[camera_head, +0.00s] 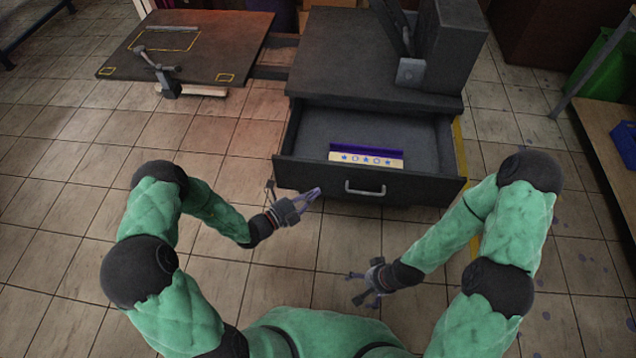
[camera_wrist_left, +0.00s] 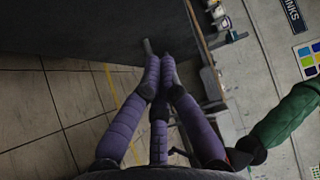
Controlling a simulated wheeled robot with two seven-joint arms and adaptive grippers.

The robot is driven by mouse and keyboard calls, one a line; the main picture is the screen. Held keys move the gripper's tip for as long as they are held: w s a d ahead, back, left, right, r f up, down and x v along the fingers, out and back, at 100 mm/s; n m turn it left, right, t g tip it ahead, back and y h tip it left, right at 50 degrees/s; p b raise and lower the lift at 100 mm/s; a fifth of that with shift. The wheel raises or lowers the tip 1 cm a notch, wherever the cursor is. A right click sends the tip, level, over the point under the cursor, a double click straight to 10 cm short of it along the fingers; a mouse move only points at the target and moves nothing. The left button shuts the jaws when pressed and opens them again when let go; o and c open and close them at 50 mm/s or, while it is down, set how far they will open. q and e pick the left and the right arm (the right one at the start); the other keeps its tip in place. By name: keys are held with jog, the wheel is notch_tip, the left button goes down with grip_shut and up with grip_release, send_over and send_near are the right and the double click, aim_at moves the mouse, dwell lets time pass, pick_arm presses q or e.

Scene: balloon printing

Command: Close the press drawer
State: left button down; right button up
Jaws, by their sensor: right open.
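The press drawer (camera_head: 300,165) is pulled out from the dark press cabinet (camera_head: 375,84). Its front panel carries a silver handle (camera_head: 365,188). A block with a blue top and a pale face with blue stars and circles (camera_head: 366,158) lies inside the drawer. My left gripper (camera_head: 316,191) is in front of the drawer front, left of the handle. In the left wrist view its purple fingers (camera_wrist_left: 157,62) come together at the tips beside a dark surface, with nothing visible between them. Whether they touch the panel is unclear. My right gripper (camera_head: 360,288) is open and empty, lower, over the floor.
A dark table-like board (camera_head: 110,55) with yellow markings and a clamp stands at the back left. A wooden table (camera_head: 600,125) with a blue bin (camera_head: 625,140) is at the right edge. The tiled floor before the drawer is clear.

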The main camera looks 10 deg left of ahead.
aim_at(330, 173)
pick_arm(q)
jog(key=shift+w+d+b, duration=0.2)
jog(key=shift+w+b, duration=0.15)
jog(key=shift+w, duration=0.5)
jog(key=shift+w+d+b, duration=0.15)
jog(key=shift+w+b, duration=0.25)
jog(key=shift+w, duration=0.5)
jog(key=shift+w+d+b, duration=0.2)
jog(key=shift+w+b, duration=0.15)
jog(key=shift+w, duration=0.5)
pick_arm(e)
notch_tip(330, 173, down, 3)
jog(key=shift+r, duration=0.2)
jog(key=shift+r, duration=0.1)
